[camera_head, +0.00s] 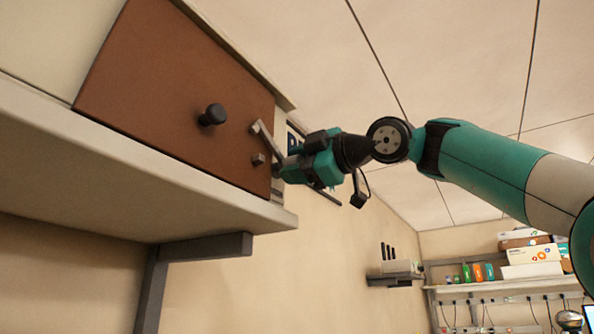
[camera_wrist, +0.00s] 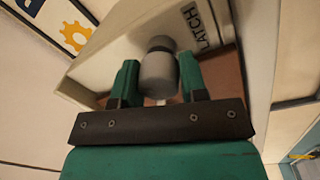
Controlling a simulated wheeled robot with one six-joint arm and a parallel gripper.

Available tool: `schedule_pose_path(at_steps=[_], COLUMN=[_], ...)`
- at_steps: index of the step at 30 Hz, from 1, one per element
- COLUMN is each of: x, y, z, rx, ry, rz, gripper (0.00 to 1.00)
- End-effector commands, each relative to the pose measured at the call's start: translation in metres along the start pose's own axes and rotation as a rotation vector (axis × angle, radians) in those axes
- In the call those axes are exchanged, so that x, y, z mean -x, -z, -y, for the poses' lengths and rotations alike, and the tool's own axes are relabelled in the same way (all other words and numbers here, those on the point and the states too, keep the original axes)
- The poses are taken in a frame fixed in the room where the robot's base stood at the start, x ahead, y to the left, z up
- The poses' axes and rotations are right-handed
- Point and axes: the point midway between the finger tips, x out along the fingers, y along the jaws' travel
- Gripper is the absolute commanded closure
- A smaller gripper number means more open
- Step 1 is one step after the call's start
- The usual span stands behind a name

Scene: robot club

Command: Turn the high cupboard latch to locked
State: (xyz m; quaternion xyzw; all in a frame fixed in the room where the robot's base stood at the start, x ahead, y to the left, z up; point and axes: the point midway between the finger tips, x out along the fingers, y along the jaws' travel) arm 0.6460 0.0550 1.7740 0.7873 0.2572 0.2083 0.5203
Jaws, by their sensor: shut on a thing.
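The high cupboard (camera_head: 170,85) has a brown door with a dark round knob and stands on a pale shelf. The latch (camera_head: 265,137) shows as a slanted grey bar at the door's right edge, with a small grey block (camera_head: 258,159) just below its upper end. My gripper (camera_head: 282,168) is at the bar's lower right end and hides part of it. In the wrist view, my green gripper fingers (camera_wrist: 159,82) are shut on the latch's grey cylindrical grip (camera_wrist: 158,73), which has a dark end. A LATCH label (camera_wrist: 200,25) is beside it.
The shelf (camera_head: 130,185) runs below the cupboard on a grey bracket (camera_head: 205,247). A sign with an orange gear (camera_wrist: 75,33) is on the wall nearby. A far shelf holds boxes (camera_head: 530,255). Open space lies right of the cupboard, around my arm.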

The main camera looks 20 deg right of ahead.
Motion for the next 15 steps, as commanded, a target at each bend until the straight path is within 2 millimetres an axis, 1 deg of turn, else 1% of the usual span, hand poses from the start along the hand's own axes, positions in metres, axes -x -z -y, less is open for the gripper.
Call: schedule_pose_path(at_steps=[6, 15], x=[0.0002, 0.0003], y=[-0.0014, -0.0016], z=[0.0007, 0.0001], rx=[0.199, 0.415], ry=[-0.003, -0.005], rz=[-0.012, -0.026], gripper=[1.0, 1.0])
